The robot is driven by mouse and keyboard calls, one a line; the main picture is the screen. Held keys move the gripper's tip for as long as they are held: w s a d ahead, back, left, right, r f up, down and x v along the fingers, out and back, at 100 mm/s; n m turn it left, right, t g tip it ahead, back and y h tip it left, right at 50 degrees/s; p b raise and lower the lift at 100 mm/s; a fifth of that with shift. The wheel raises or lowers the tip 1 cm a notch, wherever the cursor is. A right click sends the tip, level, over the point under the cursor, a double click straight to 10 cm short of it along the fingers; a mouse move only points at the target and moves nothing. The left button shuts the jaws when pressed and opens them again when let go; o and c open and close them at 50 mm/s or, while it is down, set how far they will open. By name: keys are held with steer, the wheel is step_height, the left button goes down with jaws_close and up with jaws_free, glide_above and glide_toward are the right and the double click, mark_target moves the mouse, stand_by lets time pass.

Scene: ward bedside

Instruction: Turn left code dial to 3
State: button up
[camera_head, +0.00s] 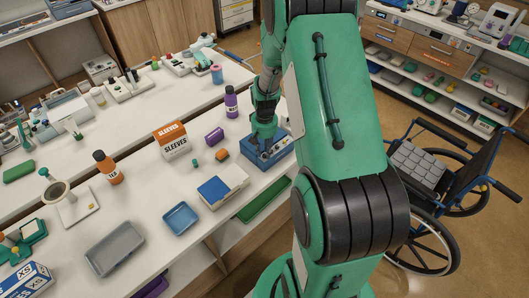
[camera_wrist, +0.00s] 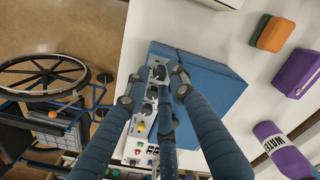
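A blue box (camera_wrist: 205,85) with a pale dial panel (camera_wrist: 138,128) lies below my gripper in the wrist view. Dark round dials sit in a row on the panel; one dial (camera_wrist: 160,72) shows between my fingertips. Which dial is the left one, and any digits, are too small to tell. My gripper (camera_wrist: 157,76) has its blue fingers spread apart around that dial, with no clear contact. In the head view the blue box (camera_head: 280,150) stands at the table's right edge, with my gripper (camera_head: 264,146) over it and hiding part of its panel.
A purple bottle (camera_head: 231,102) stands behind the box, and a purple block (camera_head: 214,136) and an orange block (camera_head: 222,154) lie left of it. A wheelchair (camera_head: 430,190) stands right.

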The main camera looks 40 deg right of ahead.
mark_target(264, 155)
step_height(264, 155, up, 11)
stand_by(0.6)
steer(key=shift+r, duration=0.1)
stand_by(0.4)
steer(key=s+a+r+n+t, duration=0.2)
steer(key=s+a+r+n, duration=0.15)
steer(key=a+r, duration=1.4)
steer(key=s+a+r+n+t, duration=0.1)
steer(key=s+a+r, duration=0.3)
steer(key=s+a, duration=0.3)
steer(key=s+a+r+n+t, duration=0.1)
steer(key=s+a+r+t, duration=0.1)
steer(key=s+a+r, duration=0.3)
steer(key=s+a, duration=0.2)
steer(key=s, duration=0.2)
steer(key=shift+s+t+b, duration=0.2)
steer(key=shift+t+b, duration=0.1)
steer(key=shift+b, duration=0.05)
